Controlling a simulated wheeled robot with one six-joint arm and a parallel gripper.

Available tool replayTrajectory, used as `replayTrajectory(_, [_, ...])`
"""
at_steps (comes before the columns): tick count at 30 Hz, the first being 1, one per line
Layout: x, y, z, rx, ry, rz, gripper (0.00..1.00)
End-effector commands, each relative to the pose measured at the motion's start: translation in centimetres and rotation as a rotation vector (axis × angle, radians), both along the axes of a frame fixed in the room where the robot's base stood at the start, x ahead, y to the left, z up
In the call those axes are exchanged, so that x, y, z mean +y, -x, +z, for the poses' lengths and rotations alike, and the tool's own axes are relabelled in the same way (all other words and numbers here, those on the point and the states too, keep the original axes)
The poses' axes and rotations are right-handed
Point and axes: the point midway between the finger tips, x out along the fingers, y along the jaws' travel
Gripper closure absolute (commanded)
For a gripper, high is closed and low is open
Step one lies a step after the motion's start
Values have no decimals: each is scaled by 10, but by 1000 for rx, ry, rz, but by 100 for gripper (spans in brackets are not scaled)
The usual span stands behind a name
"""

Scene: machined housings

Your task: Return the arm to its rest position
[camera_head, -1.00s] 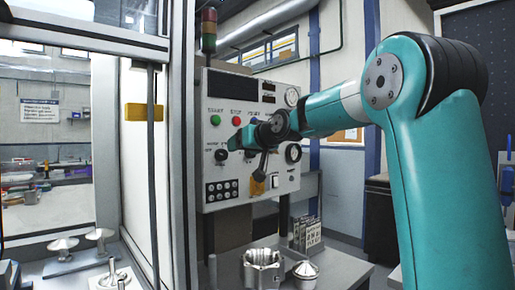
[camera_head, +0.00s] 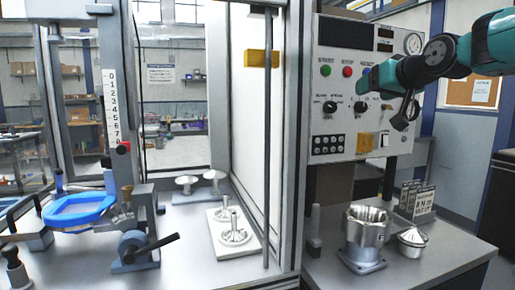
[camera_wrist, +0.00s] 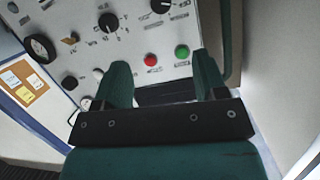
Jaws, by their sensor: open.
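My arm reaches in from the right edge in the head view. The panel's red button (camera_wrist: 150,60) and green button (camera_wrist: 182,52) show beyond the fingertips. I cannot tell from these frames whether the fingers touch the panel.
Left, a framed cabinet holds a blue ring fixture (camera_head: 80,210), a lever clamp (camera_head: 137,247) and a white plate with metal parts (camera_head: 233,240).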

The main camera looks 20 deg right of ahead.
Motion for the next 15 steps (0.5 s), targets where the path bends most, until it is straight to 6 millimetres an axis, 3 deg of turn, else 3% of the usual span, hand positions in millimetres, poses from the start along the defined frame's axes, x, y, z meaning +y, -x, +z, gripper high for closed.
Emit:
replayTrajectory(2, [2, -1, -5, 11, -4, 2, 34])
replayTrajectory(5, [13, -3, -32, 70, -24, 10, 34])
replayTrajectory(8, [37, 0, -86, 198, -53, 25, 34])
replayTrajectory(10, [59, 9, -135, 320, -68, 40, 34])
replayTrajectory(15, [109, 60, -243, 622, -48, 74, 34])
